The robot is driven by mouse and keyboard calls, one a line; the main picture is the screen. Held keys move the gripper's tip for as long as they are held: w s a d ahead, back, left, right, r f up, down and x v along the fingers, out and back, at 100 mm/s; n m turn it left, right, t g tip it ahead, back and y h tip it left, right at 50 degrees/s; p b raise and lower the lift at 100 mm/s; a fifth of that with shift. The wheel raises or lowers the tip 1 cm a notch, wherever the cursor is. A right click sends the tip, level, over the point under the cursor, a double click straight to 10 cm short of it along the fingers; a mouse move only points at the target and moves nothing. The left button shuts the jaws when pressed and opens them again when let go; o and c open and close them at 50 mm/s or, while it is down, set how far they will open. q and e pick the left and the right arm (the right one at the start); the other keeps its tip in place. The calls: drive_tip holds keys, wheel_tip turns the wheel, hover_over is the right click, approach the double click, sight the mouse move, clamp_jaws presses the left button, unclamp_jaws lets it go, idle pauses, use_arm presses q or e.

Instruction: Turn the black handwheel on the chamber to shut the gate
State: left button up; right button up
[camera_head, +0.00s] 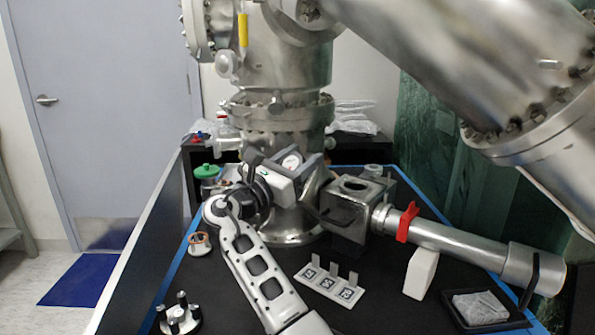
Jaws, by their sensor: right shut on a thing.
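A black curved part, which looks like the handwheel (333,217), shows at the box's left side, partly hidden. My right arm rises from the bottom centre and bends at the left. Its white and grey gripper (316,188) reaches right to the chamber and is shut at the handwheel. The exact contact is hard to make out. My left gripper is not in view.
A steel tube with a red clamp (407,222) runs right from the box over a white support block (421,273). A white plate with printed tags (328,287), a black tray (483,308) and a black pronged stand (180,316) lie on the dark table. A large steel pipe hangs overhead at right.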

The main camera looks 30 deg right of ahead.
drive_tip(key=m+g, duration=0.2)
drive_tip(key=m+g+b, duration=0.1)
drive_tip(key=m+g, duration=0.1)
drive_tip(key=m+g+b, duration=0.1)
drive_tip(key=m, duration=0.1)
drive_tip(key=shift+s+f+g, duration=0.2)
drive_tip(key=shift+s+g, duration=0.05)
drive_tip(key=shift+g, duration=0.15)
drive_tip(key=m+g, duration=0.1)
drive_tip(key=m+g+y, duration=0.1)
drive_tip(key=m+g+y+b, duration=0.1)
drive_tip(key=m+g, duration=0.1)
drive_tip(key=shift+s, duration=0.25)
drive_tip(key=shift+s+f+m+g+y, duration=0.1)
drive_tip(key=shift+m+g+y, duration=0.4)
drive_tip(key=shift+m+g, duration=0.3)
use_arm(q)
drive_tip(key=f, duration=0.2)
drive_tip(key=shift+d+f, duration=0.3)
use_arm(e)
drive_tip(key=shift+m, duration=0.3)
drive_tip(key=o, duration=1)
drive_tip(key=shift+c, duration=0.2)
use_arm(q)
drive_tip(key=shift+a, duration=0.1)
